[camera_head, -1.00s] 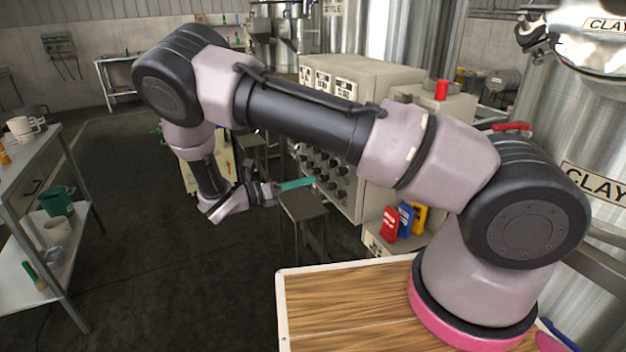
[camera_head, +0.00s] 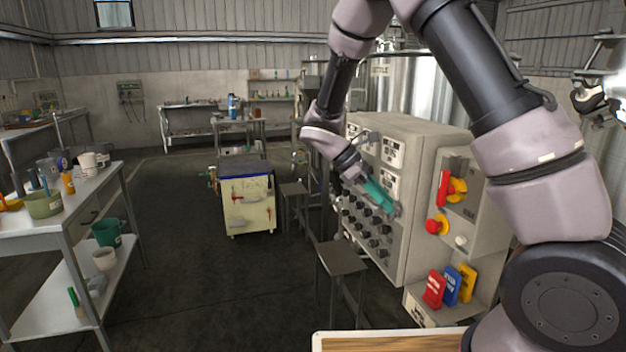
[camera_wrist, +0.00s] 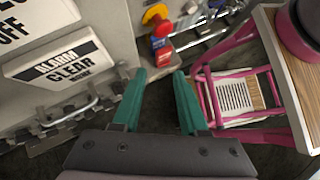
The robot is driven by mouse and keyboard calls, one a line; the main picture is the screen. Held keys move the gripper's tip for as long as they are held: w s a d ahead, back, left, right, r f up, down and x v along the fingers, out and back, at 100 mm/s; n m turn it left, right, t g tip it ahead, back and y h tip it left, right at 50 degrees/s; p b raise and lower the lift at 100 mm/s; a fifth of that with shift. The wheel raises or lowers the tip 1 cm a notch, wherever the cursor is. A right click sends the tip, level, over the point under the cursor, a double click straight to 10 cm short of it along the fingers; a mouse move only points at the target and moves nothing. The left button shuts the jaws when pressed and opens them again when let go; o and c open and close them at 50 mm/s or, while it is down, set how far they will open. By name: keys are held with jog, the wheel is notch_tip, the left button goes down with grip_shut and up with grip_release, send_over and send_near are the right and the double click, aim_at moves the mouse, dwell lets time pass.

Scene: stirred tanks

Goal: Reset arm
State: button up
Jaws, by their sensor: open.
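My gripper (camera_head: 378,193) has teal fingers and shows in front of the grey control cabinet in the head view. My arm is raised and bent, with the forearm hanging down to the gripper. In the wrist view, the two fingers of my gripper (camera_wrist: 157,90) stand apart with nothing between them. I cannot tell from the head view whether the fingers touch the cabinet.
The control cabinet (camera_head: 425,145) with knobs and a red switch is close to my gripper. Stools (camera_head: 341,258) stand before it. A shelf table (camera_head: 50,230) with pots is at left. A cream cart (camera_head: 247,200) stands mid-floor. Dark floor between is clear.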

jog(key=s+d+r+m+t+y, duration=0.3)
jog(key=s+r+m+t+y, duration=0.1)
jog(key=s+r+m, duration=0.3)
jog(key=s+d+r+m+t+y, duration=0.4)
jog(key=s+r+m, duration=0.4)
jog(key=r+m, duration=0.4)
jog(key=shift+s+d+r+m+t+y, duration=0.25)
jog(key=shift+r+t+y, duration=0.35)
jog(key=shift+r+y, duration=1.1)
jog(key=shift+a+r+h, duration=0.1)
jog(key=shift+r+h, duration=0.15)
jog(key=shift+h, duration=0.05)
